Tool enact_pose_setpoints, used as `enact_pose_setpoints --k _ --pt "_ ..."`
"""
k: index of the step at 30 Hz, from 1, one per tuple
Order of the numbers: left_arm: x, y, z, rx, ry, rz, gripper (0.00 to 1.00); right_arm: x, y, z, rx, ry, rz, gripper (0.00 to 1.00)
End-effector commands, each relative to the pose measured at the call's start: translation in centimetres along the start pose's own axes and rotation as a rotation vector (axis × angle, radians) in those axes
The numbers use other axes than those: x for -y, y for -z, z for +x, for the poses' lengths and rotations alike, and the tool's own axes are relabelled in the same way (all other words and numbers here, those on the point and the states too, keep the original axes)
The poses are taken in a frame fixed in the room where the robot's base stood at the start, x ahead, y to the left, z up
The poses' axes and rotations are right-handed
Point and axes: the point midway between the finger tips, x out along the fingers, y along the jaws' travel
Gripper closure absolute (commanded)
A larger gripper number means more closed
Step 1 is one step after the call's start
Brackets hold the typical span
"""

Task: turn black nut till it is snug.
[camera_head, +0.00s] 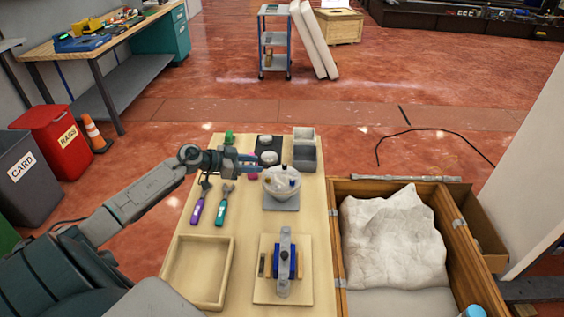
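A clear upright-looking tube (284,285) sits in a blue holder (277,262) on a light wooden board at the front of the table. A small dark round part (285,252) shows on it; I cannot tell for sure that it is the black nut. My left gripper (257,165) reaches in from the left at the far part of the table, well beyond the holder. It is beside the rim of a pale bowl (271,193) holding small parts. Its fingers are too small to tell if they are open or shut. My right gripper is not in view.
Purple (197,210) and green-handled (221,211) tools lie left of the bowl. An empty wooden tray (175,270) is at front left. A grey bin (305,158) stands at the back right. A wooden crate (339,240) with white wrapping (393,240) stands to the right.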

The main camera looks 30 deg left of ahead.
Motion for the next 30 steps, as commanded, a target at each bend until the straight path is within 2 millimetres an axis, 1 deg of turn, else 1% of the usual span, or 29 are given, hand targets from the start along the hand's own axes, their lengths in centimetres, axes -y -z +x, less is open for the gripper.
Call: enact_pose_setpoints --k 4,12,16,21,30 --pt "-0.1 0.3 2.2 -0.007 -0.001 -0.004 0.63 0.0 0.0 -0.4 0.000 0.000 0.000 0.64" --pt "0.0 0.2 6.5 -0.004 0.000 -0.004 0.63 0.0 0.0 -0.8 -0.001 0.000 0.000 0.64" --pt "0.0 0.1 8.2 -0.003 0.000 -0.004 0.63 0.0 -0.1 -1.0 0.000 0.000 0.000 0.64" --pt "0.0 0.0 9.5 -0.001 0.000 -0.002 0.63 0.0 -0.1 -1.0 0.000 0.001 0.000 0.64" --pt "0.0 0.0 9.7 0.000 0.000 -0.001 0.63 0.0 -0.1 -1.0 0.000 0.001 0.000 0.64"
